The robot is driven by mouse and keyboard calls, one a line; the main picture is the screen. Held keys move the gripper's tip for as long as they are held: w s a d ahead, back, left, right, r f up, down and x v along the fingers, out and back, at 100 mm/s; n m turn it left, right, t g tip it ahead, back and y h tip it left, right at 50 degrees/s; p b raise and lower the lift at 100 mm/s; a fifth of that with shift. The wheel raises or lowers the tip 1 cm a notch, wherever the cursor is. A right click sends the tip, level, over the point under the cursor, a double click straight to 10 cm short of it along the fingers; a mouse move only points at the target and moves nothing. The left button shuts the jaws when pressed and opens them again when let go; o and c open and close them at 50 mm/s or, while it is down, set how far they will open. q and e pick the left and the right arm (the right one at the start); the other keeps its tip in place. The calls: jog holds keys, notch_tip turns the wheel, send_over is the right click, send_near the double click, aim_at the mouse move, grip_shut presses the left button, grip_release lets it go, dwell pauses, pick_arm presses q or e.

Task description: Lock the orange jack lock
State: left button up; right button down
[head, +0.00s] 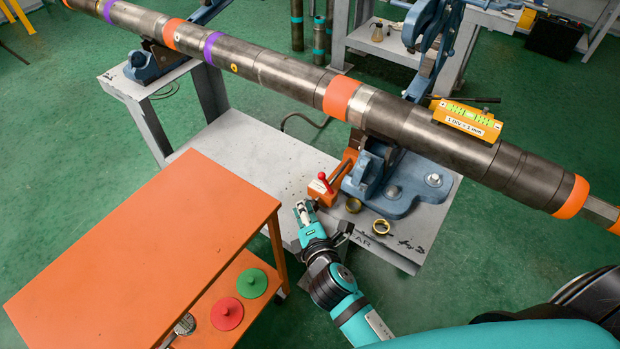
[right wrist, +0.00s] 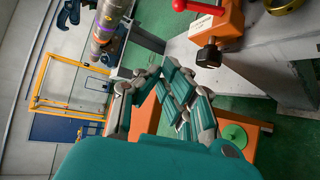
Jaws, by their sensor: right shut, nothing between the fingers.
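The orange jack lock (head: 325,190) is a small orange block with a white label at the foot of the blue vise. A lever with a red ball knob (head: 322,176) stands up on it. In the right wrist view the lock (right wrist: 228,25) is at the upper right, with a black knob (right wrist: 208,55) on its near end. My right gripper (head: 304,208) is just left of and in front of the lock, apart from it. It is shut and empty; its fingers also show in the right wrist view (right wrist: 168,78). My left gripper is not in view.
A long pipe (head: 290,75) rests across the blue vise (head: 400,190). The grey bench top (head: 250,150) behind the gripper is mostly clear.

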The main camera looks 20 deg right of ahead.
aim_at(326, 183)
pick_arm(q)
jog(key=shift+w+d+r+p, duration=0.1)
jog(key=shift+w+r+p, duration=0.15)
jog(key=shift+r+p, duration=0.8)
pick_arm(e)
jog(key=w+d+f, duration=0.1)
jog(key=w+d, duration=0.3)
jog(key=w, duration=0.4)
jog(key=shift+w+f, duration=0.25)
jog(key=shift+f, duration=0.15)
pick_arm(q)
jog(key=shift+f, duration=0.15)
